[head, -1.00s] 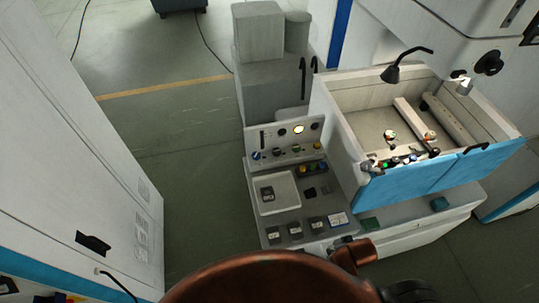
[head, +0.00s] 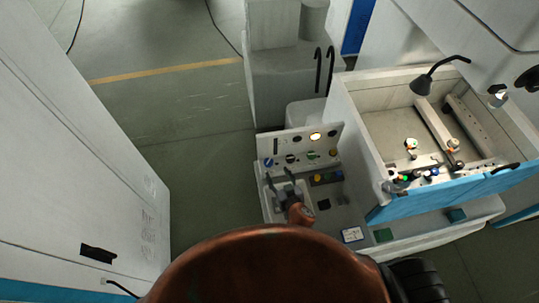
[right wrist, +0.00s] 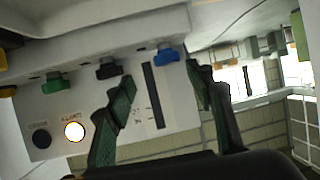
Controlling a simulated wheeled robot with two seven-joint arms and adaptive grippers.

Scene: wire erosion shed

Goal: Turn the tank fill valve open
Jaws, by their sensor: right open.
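A white upright control panel (head: 301,145) on the console carries a row of small knobs. They are a blue knob (head: 268,162), a black knob (head: 291,158), a green knob (head: 311,155) and a yellow-orange knob (head: 333,152). No label readable here tells which one is the tank fill valve. My right gripper (head: 279,176) is open and empty, just in front of the panel's left end. My left gripper is out of view.
A lit lamp (head: 315,136) sits above the knobs. The console top has several buttons and a small label plate (head: 352,234). A work tank (head: 362,125) with blue front panels stands to the right. A white cabinet (head: 75,160) stands at left, with open floor between.

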